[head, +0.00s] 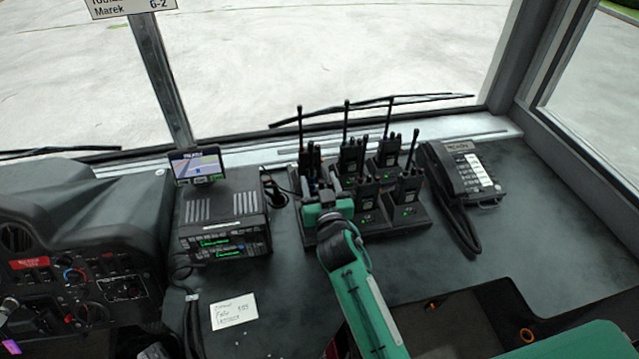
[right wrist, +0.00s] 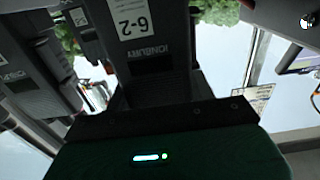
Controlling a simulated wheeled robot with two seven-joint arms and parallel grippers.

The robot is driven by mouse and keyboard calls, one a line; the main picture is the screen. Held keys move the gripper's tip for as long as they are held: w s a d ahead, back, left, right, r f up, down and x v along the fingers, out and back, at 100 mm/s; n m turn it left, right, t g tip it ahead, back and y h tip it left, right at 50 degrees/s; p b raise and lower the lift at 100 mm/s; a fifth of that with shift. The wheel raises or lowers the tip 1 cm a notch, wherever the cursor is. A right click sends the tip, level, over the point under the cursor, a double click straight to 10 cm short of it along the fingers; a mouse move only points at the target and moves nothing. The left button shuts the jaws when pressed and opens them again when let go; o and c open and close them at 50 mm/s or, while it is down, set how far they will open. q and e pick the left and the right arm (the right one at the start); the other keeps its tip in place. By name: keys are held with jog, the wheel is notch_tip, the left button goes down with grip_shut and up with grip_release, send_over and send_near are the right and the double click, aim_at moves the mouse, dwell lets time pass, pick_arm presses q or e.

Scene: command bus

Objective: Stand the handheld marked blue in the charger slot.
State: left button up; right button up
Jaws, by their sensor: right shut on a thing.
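The black multi-slot charger (head: 425,222) stands on the dash, with several black handhelds upright in it, such as one at the back left (head: 310,160) and one at the front right (head: 410,187). My right gripper (head: 324,196) is at the charger's front left slot, in front of the back left handheld. It is shut on a dark handheld, mostly hidden by the gripper in the head view. In the right wrist view the handheld (right wrist: 150,60) fills the middle, with a white "6-2" label. I cannot make out a blue mark on it or whether it is seated. My left gripper is out of view.
A desk phone (head: 462,175) stands right of the charger. A radio unit (head: 225,215) with a small screen (head: 197,165) on top stands to its left. A paper note (head: 234,311) lies in front of the unit. The dash right of the phone is clear.

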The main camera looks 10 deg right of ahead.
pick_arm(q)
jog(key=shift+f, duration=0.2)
pick_arm(e)
jog(key=shift+f, duration=0.2)
jog(key=o, duration=1.5)
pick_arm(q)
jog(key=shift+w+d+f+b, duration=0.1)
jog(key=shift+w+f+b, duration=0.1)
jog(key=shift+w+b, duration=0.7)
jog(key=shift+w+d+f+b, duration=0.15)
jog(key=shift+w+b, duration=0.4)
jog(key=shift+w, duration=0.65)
pick_arm(e)
jog(key=shift+s, duration=6.9)
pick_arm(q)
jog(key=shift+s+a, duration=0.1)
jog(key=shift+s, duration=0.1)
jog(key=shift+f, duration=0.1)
